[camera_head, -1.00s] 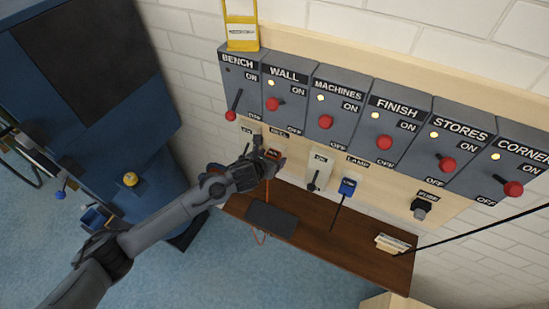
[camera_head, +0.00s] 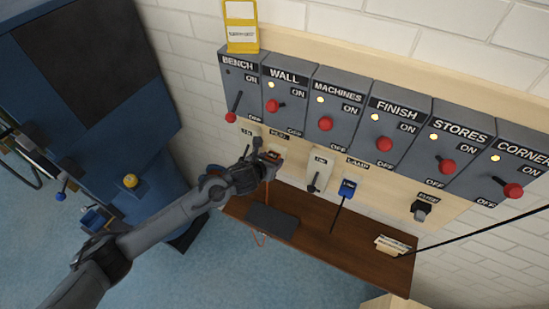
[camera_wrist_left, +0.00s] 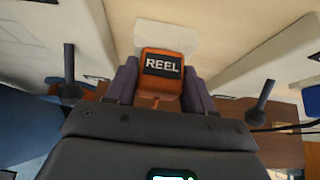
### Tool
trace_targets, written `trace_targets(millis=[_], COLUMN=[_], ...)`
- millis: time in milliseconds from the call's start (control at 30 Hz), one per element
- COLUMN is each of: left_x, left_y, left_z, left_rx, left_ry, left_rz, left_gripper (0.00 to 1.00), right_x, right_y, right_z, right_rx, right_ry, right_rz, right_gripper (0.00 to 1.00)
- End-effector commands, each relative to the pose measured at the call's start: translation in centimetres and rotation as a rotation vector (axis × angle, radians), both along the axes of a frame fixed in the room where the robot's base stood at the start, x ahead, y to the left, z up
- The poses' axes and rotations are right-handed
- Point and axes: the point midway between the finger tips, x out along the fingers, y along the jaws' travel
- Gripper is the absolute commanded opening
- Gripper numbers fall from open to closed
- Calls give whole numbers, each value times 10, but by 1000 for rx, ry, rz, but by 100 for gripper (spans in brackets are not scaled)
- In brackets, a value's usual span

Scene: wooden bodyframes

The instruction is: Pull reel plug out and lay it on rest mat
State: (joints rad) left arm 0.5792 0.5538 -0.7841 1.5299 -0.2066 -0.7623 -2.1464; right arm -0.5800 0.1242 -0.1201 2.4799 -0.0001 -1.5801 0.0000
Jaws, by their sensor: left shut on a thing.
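My left gripper (camera_head: 266,163) is shut on the orange reel plug (camera_head: 273,155), under the panel label for the reel. In the left wrist view the orange plug (camera_wrist_left: 161,78), marked REEL, sits between the two fingers. A pale socket plate (camera_wrist_left: 166,37) is right behind it; I cannot tell whether the plug is still seated in it. An orange cord (camera_head: 267,192) hangs below the plug. The dark rest mat (camera_head: 272,222) lies bare on the brown shelf below. My right gripper is out of view.
Grey switch boxes with red-knobbed levers (camera_head: 325,123) line the wall above. A blue lamp plug (camera_head: 347,188) and a white switch plate (camera_head: 318,172) are to the right. The brown shelf (camera_head: 335,245) has free room; a small stack (camera_head: 391,246) is at its right end.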

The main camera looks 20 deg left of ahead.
Motion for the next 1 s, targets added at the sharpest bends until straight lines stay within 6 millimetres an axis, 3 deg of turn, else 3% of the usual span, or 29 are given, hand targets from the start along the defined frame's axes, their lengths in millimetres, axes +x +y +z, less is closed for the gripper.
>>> trace_targets(millis=[1000], left_x=[-16], left_y=[3], left_z=[0], left_rx=[2], left_ry=[1], left_rz=[0], left_gripper=[16], right_x=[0], right_y=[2], right_z=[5], right_rx=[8], right_ry=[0], right_rz=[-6], right_gripper=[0])
